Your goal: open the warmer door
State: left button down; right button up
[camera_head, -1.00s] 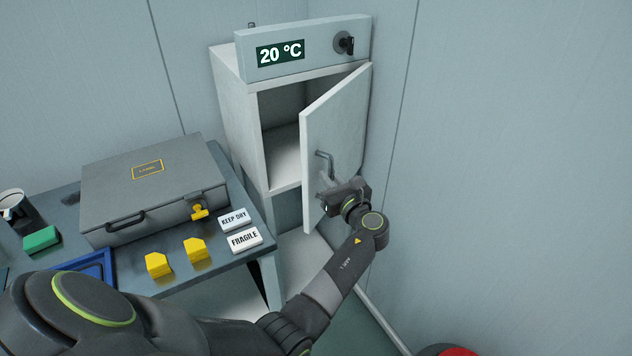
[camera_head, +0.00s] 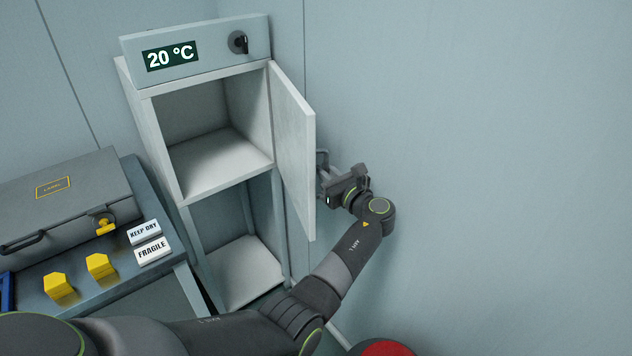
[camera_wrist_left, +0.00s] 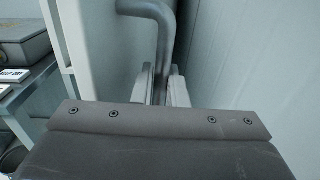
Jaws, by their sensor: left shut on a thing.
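The warmer (camera_head: 155,150) is a pale cabinet with a 20 °C display and a knob on its top panel. Its door (camera_head: 293,150) is hinged on the right and stands wide open, seen at a steep angle. The upper compartment shows empty. The door's bent grey handle (camera_head: 322,160) is on the door's outer face. My left gripper (camera_head: 328,183) is shut on the handle; in the left wrist view the handle (camera_wrist_left: 155,40) runs down between the two fingers (camera_wrist_left: 163,88). My right gripper is not in view.
A table (camera_head: 160,205) at left bears a grey case (camera_head: 60,200), yellow blocks (camera_head: 100,265), and KEEP DRY and FRAGILE labels (camera_head: 153,250). A wall (camera_head: 480,150) stands close right of the door and gripper. A red round thing (camera_head: 385,348) is at the bottom edge.

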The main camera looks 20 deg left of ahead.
pick_arm(q)
jog(key=shift+w+d, duration=0.35)
jog(key=shift+w, duration=0.15)
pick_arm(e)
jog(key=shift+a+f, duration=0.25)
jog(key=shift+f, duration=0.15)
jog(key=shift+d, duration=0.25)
pick_arm(q)
jog(key=c, duration=1.8)
grip_release()
jog(key=shift+w+a, duration=0.1)
jog(key=shift+a, duration=0.05)
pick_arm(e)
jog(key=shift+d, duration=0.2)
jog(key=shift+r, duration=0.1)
